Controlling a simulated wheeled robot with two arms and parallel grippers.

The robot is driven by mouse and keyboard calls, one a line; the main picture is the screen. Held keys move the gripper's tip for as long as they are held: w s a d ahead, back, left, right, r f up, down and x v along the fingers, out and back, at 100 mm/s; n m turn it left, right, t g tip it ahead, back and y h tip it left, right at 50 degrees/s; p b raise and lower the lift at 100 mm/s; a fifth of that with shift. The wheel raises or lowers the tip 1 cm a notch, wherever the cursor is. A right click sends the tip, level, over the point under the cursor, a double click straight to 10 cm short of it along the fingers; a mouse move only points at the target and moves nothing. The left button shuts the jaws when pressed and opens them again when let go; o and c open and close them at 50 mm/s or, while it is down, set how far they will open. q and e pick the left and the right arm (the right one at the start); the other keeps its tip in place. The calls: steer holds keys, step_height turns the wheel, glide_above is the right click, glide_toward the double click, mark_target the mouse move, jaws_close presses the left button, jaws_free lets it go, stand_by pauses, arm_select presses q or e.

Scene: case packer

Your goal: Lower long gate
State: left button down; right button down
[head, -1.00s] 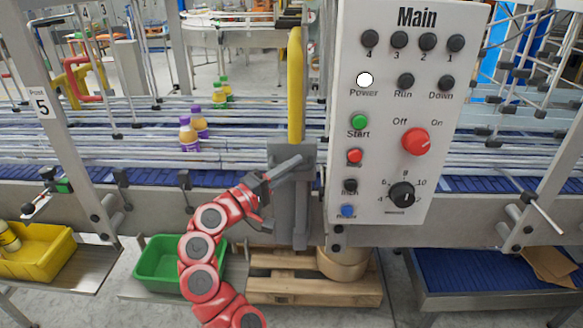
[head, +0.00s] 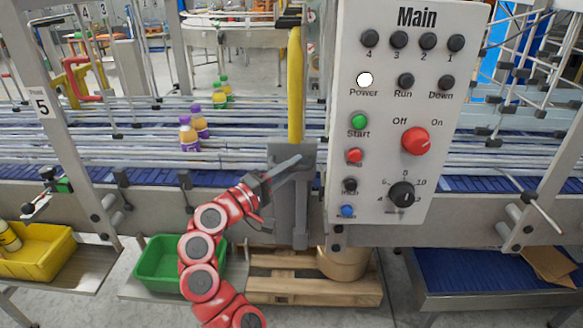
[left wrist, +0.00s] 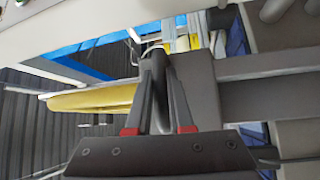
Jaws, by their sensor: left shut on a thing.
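The long gate (head: 296,85) is a yellow bar standing upright just left of the Main panel, above a grey bracket (head: 305,210). In the left wrist view a yellow bar (left wrist: 95,98) runs off to the left behind the fingers. My left gripper (head: 298,158) reaches from below to the top of the bracket, near the foot of the yellow bar. In the left wrist view its fingers (left wrist: 156,70) are closed on a small grey rounded part (left wrist: 153,56), mostly hidden between them. My right gripper is not in view.
The Main control panel (head: 385,212), with several buttons and knobs, hangs close to the right of the gate. Behind runs a blue conveyor (head: 90,178) with rails and several bottles (head: 189,135). A green bin (head: 150,265) and a wooden pallet (head: 290,293) lie below.

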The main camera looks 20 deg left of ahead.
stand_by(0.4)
arm_select(q)
step_height(320, 180, down, 20)
steer(key=b, duration=1.6)
steer(key=shift+r, duration=0.2)
steer(key=shift+d+f, duration=0.1)
steer(key=c, duration=1.2)
jaws_free()
steer(key=shift+c, duration=0.2)
steer(key=o, duration=0.4)
